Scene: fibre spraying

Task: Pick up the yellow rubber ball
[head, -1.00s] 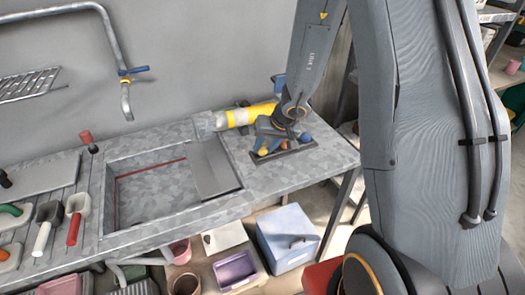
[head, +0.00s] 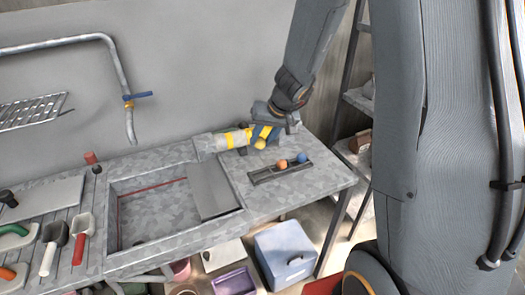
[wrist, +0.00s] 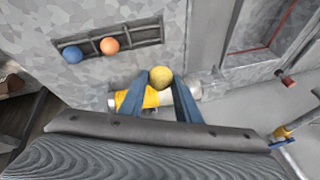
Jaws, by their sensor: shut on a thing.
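The yellow rubber ball (wrist: 161,77) is held between the two blue fingertips of my gripper (wrist: 160,84) in the wrist view. In the head view the ball (head: 260,143) shows just below my gripper (head: 263,135), above the right part of the counter. My gripper is shut on it. An orange ball (head: 282,164) and a blue ball (head: 302,158) sit in a dark slotted tray (head: 266,174) on the counter. In the wrist view the tray lies apart from the held ball.
A white and yellow cylinder (head: 228,140) lies at the wall beside my gripper. A sink basin (head: 150,215) is to the left, with a grey plate (head: 212,185) over its right side. Scoops (head: 82,228) lie at far left. A blue box (head: 286,250) stands below the counter.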

